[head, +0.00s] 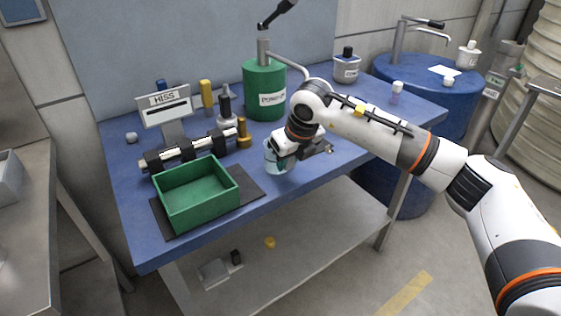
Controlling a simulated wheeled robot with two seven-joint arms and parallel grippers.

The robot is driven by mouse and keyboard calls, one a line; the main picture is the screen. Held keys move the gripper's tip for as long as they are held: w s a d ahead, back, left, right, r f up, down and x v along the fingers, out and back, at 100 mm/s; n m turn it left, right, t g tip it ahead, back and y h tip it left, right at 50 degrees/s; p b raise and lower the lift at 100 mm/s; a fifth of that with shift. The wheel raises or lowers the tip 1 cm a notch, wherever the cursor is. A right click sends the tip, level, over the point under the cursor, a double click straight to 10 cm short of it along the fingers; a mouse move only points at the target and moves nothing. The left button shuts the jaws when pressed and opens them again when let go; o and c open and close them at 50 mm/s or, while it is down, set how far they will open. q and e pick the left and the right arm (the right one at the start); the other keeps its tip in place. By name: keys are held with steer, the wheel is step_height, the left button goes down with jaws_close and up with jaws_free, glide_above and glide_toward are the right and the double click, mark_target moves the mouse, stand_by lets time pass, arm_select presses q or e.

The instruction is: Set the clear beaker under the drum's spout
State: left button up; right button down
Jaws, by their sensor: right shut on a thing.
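The clear beaker (270,158) is at the front edge of the blue table, right of the green tray, and looks upright. My right gripper (286,154) is over it from above and shut on it; its fingers partly hide the beaker. I cannot tell whether the beaker's base touches the table. A blue drum (465,105) stands at the back right, beyond the table. A grey metal spout (425,33) with a dark handle rises from it and reaches right over its top. My left gripper is not in view.
A green pump can (264,92) stands at the table's back. A green tray (200,208) lies at the front left, near a labelled stand (165,110) and several bottles. A labelled jar (346,68) and a small white-capped vial (397,90) stand right. A white bottle (467,56) stands on the drum.

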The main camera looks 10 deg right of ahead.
steer(key=shift+r+p, duration=0.6)
steer(key=shift+r, duration=0.9)
steer(key=c, duration=1.8)
jaws_free()
jaws_close()
